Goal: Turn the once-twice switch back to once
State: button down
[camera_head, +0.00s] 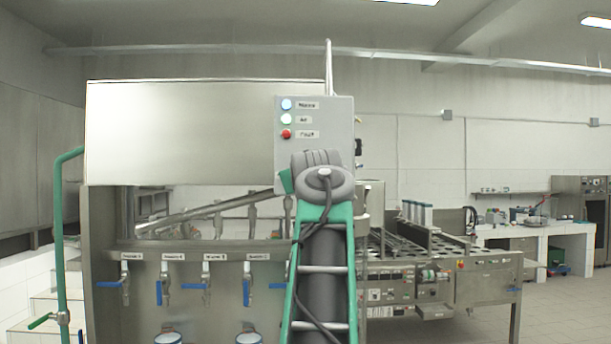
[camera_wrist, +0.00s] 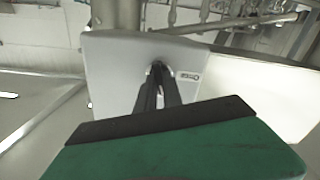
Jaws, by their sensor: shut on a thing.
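The grey control box (camera_head: 315,105) stands in the middle of the head view, with a blue, a pale and a red lamp down its left side. My arm covers its lower part, so the switch and my gripper are hidden there. In the wrist view the box face (camera_wrist: 112,80) lies ahead. The two dark fingers of my gripper (camera_wrist: 158,70) come together at the face, shut on the small once-twice switch, which they mostly cover. A small label (camera_wrist: 188,76) is just right of the fingertips. Its print is too small to read, and I cannot tell the switch's setting.
A large pale tank (camera_head: 180,132) is left of the box. Below it, a steel rail (camera_head: 190,250) carries several blue-handled taps. A dark knob (camera_head: 358,147) sticks out at the box's right edge. A conveyor machine (camera_head: 440,285) stands to the right, with open floor beyond.

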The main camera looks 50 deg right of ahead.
jog(key=n, duration=0.7)
jog(key=n+b, duration=0.1)
jog(key=n, duration=0.5)
jog(key=shift+w+a+f+n, duration=0.1)
jog(key=shift+f+n, duration=0.1)
jog(key=shift+n, duration=0.2)
dwell(0.3)
jog(key=c, duration=1.5)
grip_release()
jog(key=b+v, duration=0.3)
jog(key=v, duration=0.5)
